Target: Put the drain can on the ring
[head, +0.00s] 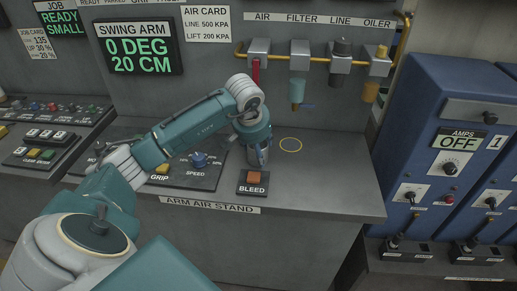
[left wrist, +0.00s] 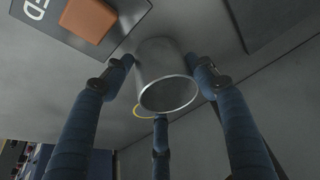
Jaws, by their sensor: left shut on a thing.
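The drain can (left wrist: 160,62) is a grey metal cylinder with an open mouth facing the left wrist camera. My left gripper (head: 258,156) has its dark blue fingers closed around the can, as the left wrist view shows. In the head view the fingers point down just behind the BLEED button and mostly hide the can. The yellow ring (head: 291,145) is a thin circle on the bench, a short way right of my left gripper. Part of the ring also shows beside the can's rim in the left wrist view (left wrist: 137,111). I cannot tell whether the can touches the bench. My right gripper is out of view.
The orange BLEED button (head: 254,178) is close in front of my left gripper. The speed and grip panel (head: 205,180) is to its left. Air fittings, including a hanging bowl (head: 297,91), are on the wall above the ring. The bench right of the ring is clear.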

